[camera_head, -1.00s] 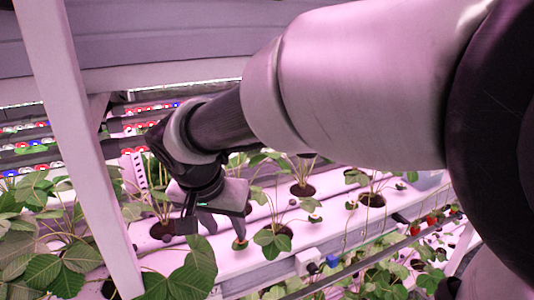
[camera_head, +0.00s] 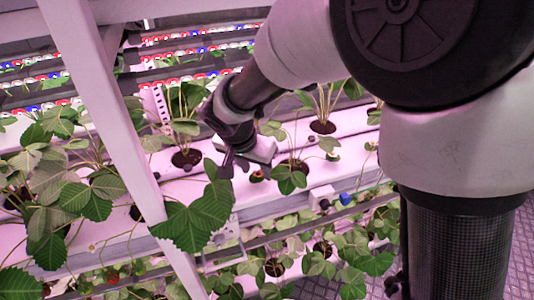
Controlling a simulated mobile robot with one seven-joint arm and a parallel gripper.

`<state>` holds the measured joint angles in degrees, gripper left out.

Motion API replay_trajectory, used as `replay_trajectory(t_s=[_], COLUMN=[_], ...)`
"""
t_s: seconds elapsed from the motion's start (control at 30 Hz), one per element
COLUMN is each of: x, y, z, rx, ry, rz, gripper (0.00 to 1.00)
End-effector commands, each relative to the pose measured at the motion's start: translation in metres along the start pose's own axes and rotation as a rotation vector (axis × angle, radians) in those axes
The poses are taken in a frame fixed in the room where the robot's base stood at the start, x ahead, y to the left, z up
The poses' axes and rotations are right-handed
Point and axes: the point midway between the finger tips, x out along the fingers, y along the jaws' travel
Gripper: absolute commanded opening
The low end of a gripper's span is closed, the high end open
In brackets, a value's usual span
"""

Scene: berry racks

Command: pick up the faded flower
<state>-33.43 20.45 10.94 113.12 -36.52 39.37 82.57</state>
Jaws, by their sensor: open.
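My gripper (camera_head: 238,166) is open over the white growing channel in the middle of the head view, its fingers pointing down. A small brownish-orange thing (camera_head: 257,176) shows just to the right of the fingertips, apart from them as far as I can see. It may be the faded flower, but it is too small to tell. Nothing shows between the fingers. Large green leaves (camera_head: 196,217) stand close below and left of the gripper and may hide part of the space there.
White channels (camera_head: 345,146) with several potted plants run across the rack. A white slanted post (camera_head: 113,135) stands left of my gripper. A lower row of plants (camera_head: 275,266) lies beneath. Rows of red, white and blue dots (camera_head: 60,106) show behind.

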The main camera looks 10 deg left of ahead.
Motion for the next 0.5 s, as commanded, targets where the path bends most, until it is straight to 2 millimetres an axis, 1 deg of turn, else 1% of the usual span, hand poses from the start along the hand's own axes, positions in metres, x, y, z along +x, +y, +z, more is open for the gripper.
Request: replay_trajectory(t_s=[0.03, 0.1, 0.33, 0.47, 0.5], x=[0.0051, 0.0089, 0.0097, 0.0095, 0.0095], y=[0.0002, 0.0002, 0.0000, 0.0000, 0.0000], z=[0.0003, 0.0003, 0.0000, 0.0000, 0.0000], rx=[0.001, 0.000, 0.001, 0.001, 0.001], ry=[-0.001, -0.001, 0.000, 0.000, 0.000], rz=[0.001, 0.001, -0.001, -0.001, -0.001], gripper=[0.40, 0.40, 0.40, 0.19, 0.12])
